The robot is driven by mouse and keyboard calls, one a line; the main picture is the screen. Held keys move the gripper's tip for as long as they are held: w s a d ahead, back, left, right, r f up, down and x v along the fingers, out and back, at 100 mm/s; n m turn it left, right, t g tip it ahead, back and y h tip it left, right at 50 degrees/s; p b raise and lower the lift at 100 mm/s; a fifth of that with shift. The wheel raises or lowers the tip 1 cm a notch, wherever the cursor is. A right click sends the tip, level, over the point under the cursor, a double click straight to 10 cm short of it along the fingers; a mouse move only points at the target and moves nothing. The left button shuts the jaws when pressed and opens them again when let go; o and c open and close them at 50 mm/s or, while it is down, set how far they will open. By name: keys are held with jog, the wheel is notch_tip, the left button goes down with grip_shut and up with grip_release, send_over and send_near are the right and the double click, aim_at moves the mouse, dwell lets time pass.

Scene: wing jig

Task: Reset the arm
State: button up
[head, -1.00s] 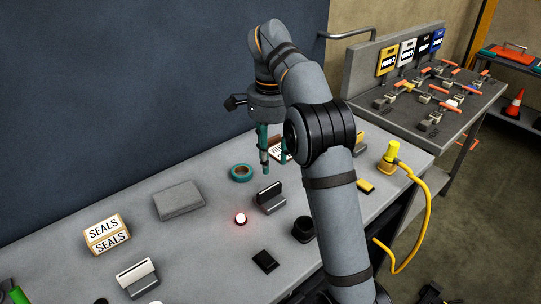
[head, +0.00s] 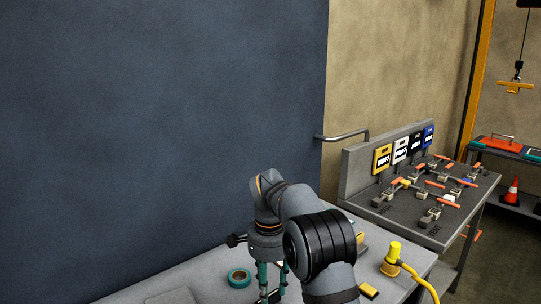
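My arm rises from the bottom of the head view and bends over the grey workbench (head: 200,272). My gripper (head: 272,285) points down above the bench, just right of a teal tape roll (head: 239,277). Its two teal fingers stand apart, and I see nothing held between them. The fingertips are close to the bottom edge of the picture, and part of the bench behind them is hidden by my arm.
A yellow lamp-like fitting (head: 391,259) with a yellow cable stands at the bench's right end, near a yellow block (head: 369,290). A jig table (head: 408,226) with orange-handled clamps stands at the right. A dark blue wall panel (head: 160,120) rises behind the bench.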

aim_at(270, 297)
jog(key=shift+f, duration=1.9)
notch_tip(270, 297, up, 12)
notch_tip(270, 297, down, 12)
jog(key=shift+s+f, duration=0.1)
jog(key=shift+n+p, duration=0.3)
jog(key=shift+n, duration=1)
jog(key=shift+d, duration=0.15)
